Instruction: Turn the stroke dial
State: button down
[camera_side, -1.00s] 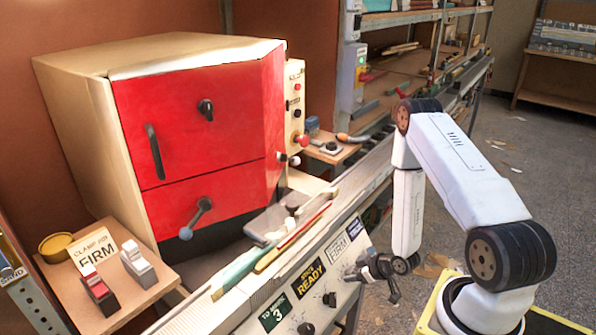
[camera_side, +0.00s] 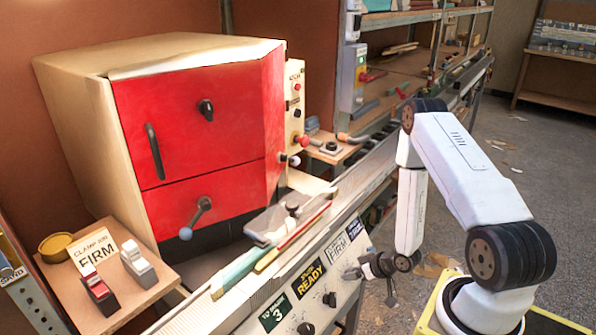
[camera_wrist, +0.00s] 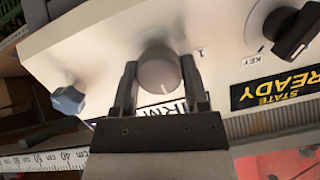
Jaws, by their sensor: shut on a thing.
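A round grey dial (camera_wrist: 159,74) is on the pale front panel in the wrist view. My gripper (camera_wrist: 160,78) has one finger on each side of the dial and is shut on it. A partly covered label ending in "RM" (camera_wrist: 183,104) lies behind my gripper, and a "1" mark is beside the dial. In the side view my gripper (camera_side: 357,272) is at the panel's right part, near the FIRM label (camera_side: 337,246). The held dial is hidden there by my gripper. No stroke name is readable.
A black key knob (camera_wrist: 295,32) with a READY label (camera_wrist: 273,90) sits beside the dial. A blue knob (camera_wrist: 68,101) is on its other side. A red-fronted machine (camera_side: 190,120) stands behind the bench rail. A FIRM card (camera_side: 92,247) is at left.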

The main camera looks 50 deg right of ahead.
jog(key=shift+c, duration=0.5)
grip_release()
jog(key=v, duration=0.7)
jog(key=shift+s+r, duration=0.3)
